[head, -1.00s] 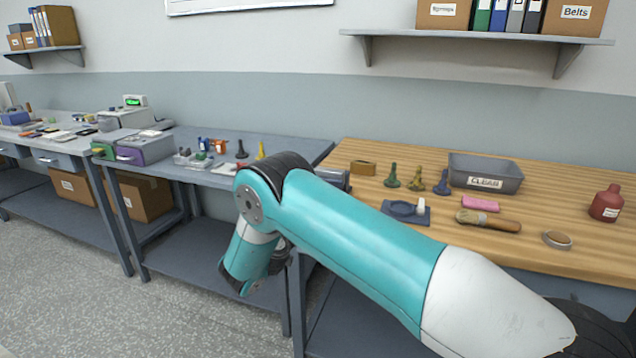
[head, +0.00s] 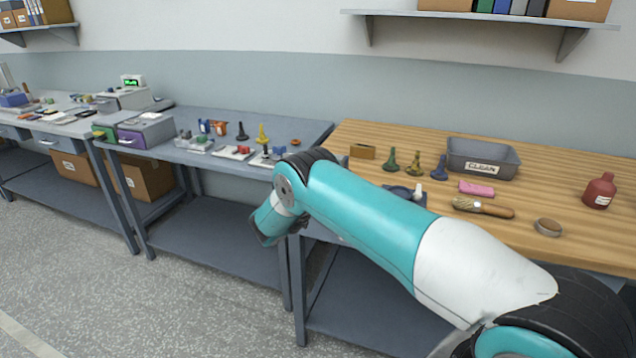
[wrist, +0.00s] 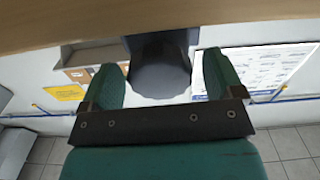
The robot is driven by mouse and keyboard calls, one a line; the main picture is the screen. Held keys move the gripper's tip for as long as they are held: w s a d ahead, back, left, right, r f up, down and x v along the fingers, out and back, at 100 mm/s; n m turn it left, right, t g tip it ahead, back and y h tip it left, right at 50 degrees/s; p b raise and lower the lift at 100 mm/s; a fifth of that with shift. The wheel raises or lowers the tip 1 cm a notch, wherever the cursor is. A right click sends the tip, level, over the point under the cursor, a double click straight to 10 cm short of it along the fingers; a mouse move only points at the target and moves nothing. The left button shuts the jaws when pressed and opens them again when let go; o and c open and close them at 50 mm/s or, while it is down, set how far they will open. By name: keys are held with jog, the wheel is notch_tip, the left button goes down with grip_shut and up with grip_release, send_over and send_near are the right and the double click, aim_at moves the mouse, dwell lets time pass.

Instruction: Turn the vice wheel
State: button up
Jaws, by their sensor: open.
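In the wrist view, my gripper (wrist: 162,76) is open, with one green finger on each side. A dark grey, rounded part (wrist: 160,72) shows beyond and between the fingers, below a wooden edge. It may belong to the vice; I cannot tell whether it is the wheel, or whether the fingers touch it. In the head view, my arm's lower end hangs in front of the benches near the wooden bench's left front corner, and its fingers are not clear. No vice wheel can be made out there; my arm covers that corner.
The wooden bench (head: 560,200) carries a grey bin (head: 485,160), a brush (head: 483,208), a pink block (head: 477,188), a red bottle (head: 600,191) and several chess-like pieces. A grey bench (head: 290,130) with small items stands to its left. The floor in front (head: 190,290) is clear.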

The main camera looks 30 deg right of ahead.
jog(key=c, duration=0.9)
